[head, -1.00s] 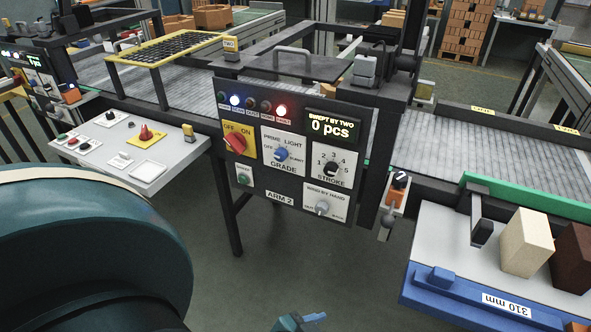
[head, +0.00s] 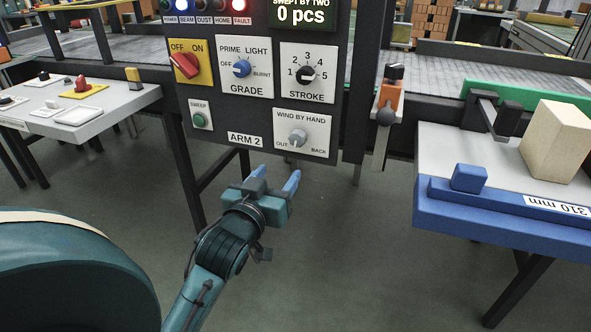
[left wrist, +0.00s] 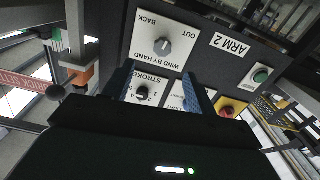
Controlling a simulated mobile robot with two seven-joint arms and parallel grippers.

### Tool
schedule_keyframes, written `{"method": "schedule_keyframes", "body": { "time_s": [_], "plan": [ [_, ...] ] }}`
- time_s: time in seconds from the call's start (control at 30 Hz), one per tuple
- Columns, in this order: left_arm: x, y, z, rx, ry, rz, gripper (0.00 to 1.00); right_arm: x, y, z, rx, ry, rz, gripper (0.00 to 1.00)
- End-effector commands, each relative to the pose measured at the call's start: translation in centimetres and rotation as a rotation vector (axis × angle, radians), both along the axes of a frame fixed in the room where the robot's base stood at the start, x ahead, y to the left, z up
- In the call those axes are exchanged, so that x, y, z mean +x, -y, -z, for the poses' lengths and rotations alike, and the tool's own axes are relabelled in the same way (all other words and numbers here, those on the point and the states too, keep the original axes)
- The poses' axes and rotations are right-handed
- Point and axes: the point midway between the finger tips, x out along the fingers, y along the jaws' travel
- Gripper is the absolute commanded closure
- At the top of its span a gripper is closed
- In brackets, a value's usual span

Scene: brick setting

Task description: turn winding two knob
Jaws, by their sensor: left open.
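The wind-by-hand knob (head: 297,138) is a small grey knob on a white plate marked OUT and BACK. It sits low on the dark ARM 2 panel (head: 260,108). I cannot tell exactly where its pointer aims. My left gripper (head: 276,179) is open and empty, below the knob in the head view and apart from it, fingers pointing up toward the panel. In the left wrist view the knob (left wrist: 163,46) lies beyond the two fingertips (left wrist: 158,76), nearly between them. My right gripper is not in view.
Above the knob are the stroke dial (head: 306,74), blue grade knob (head: 242,68) and red switch (head: 186,65); a green sweep button (head: 198,120) is to the left. An orange lever unit (head: 387,105) hangs right of the panel. A blue-edged table (head: 480,215) stands at right.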

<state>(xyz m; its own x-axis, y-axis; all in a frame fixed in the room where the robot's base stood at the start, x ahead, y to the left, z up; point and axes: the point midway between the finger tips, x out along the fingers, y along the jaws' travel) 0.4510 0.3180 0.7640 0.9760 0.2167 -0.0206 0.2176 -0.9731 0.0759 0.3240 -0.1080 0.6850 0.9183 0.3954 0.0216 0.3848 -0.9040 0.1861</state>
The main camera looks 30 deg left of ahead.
Motion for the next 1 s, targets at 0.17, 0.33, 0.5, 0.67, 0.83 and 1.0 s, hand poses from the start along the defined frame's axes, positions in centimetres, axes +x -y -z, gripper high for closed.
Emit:
{"method": "schedule_keyframes", "body": {
  "time_s": [0.17,0.33,0.5,0.67,0.83,1.0],
  "plan": [
    [0.3,-0.7,0.0,-0.007,0.026,-0.019,0.43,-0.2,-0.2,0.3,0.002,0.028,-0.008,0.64],
    [2.2,-1.2,-0.1,-0.005,0.026,-0.018,0.43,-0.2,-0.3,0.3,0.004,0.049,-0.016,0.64],
    [5.6,-1.9,-0.1,-0.004,0.026,-0.018,0.43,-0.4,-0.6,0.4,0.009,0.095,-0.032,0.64],
    [8.8,-2.7,0.0,-0.005,0.025,-0.018,0.43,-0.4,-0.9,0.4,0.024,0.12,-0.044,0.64],
    [11.3,-3.3,0.0,-0.004,0.024,-0.017,0.43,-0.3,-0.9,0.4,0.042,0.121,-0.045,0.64],
    [12.5,-3.6,0.0,-0.005,0.022,-0.018,0.43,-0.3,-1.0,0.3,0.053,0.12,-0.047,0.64]
  ]
}}
